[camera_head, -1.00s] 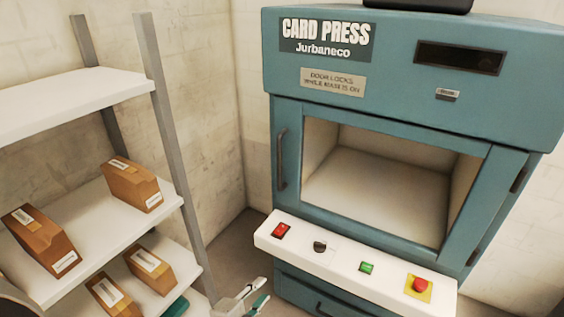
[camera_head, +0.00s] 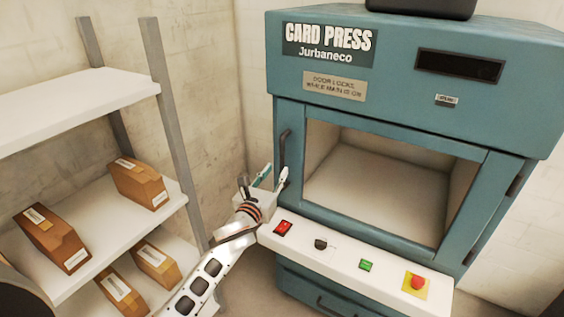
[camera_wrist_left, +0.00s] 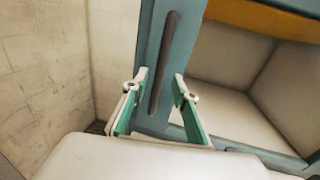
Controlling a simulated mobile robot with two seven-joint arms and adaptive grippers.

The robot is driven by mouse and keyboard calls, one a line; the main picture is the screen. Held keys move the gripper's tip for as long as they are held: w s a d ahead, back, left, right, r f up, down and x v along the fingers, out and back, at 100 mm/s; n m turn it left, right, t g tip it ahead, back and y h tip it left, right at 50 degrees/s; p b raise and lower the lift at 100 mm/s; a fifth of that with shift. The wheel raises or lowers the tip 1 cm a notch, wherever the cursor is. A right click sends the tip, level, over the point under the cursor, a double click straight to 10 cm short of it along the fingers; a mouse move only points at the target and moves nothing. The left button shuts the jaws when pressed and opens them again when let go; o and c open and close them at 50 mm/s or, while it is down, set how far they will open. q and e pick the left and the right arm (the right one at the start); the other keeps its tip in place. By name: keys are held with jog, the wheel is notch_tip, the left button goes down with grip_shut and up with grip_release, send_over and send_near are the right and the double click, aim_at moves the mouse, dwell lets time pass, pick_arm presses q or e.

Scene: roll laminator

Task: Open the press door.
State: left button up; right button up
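The teal card press (camera_head: 400,95) stands at the right in the head view. Its door (camera_head: 295,190) looks shut, with a large window onto a pale, empty-looking chamber. A dark vertical handle (camera_head: 282,148) is on the door's left edge; it also shows in the left wrist view (camera_wrist_left: 163,65). My left gripper (camera_head: 273,175) is at the lower part of the handle. In the left wrist view its green-lined fingers (camera_wrist_left: 158,90) are spread, with the handle between them in the picture; I cannot tell whether they touch it. My right gripper is not in view.
A white control ledge (camera_head: 340,254) below the door carries a red switch (camera_head: 283,228), a black knob (camera_head: 320,244), a green button (camera_head: 366,265) and a red emergency button (camera_head: 417,283). A shelf rack (camera_head: 90,105) with several brown boxes stands at the left.

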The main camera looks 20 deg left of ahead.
aim_at(281, 164)
pick_arm(q)
jog(key=w, duration=0.6)
jog(key=shift+w, duration=0.3)
grip_shut()
